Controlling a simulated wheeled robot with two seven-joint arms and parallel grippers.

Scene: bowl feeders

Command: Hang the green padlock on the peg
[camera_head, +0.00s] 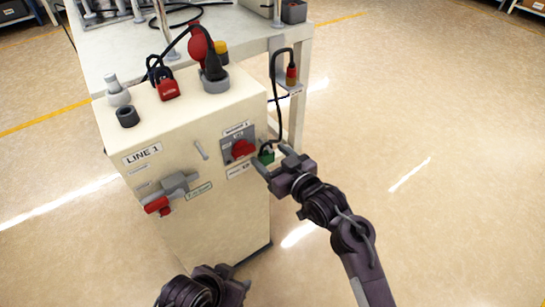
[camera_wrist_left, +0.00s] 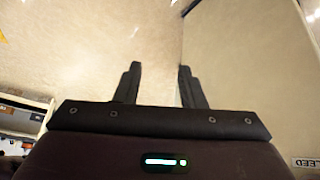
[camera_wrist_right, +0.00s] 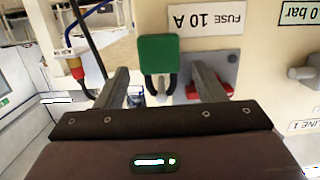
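The green padlock (camera_head: 267,157) is at the right edge of the cabinet's front, right of the red switch (camera_head: 241,149). In the right wrist view the padlock (camera_wrist_right: 158,54) shows its green body and dark shackle, with a pale stub inside the shackle. I cannot tell whether the stub bears it. My right gripper (camera_wrist_right: 160,72) is open, one finger on each side of the padlock with gaps visible. A grey peg-like part (camera_head: 201,150) stands out from the cabinet front, left of the switch. My left gripper (camera_wrist_left: 158,72) is open and empty, low before the cabinet.
The cream cabinet (camera_head: 215,205) carries a grey valve with a red end (camera_head: 172,190) in front. Floor (camera_head: 430,220) at right is clear.

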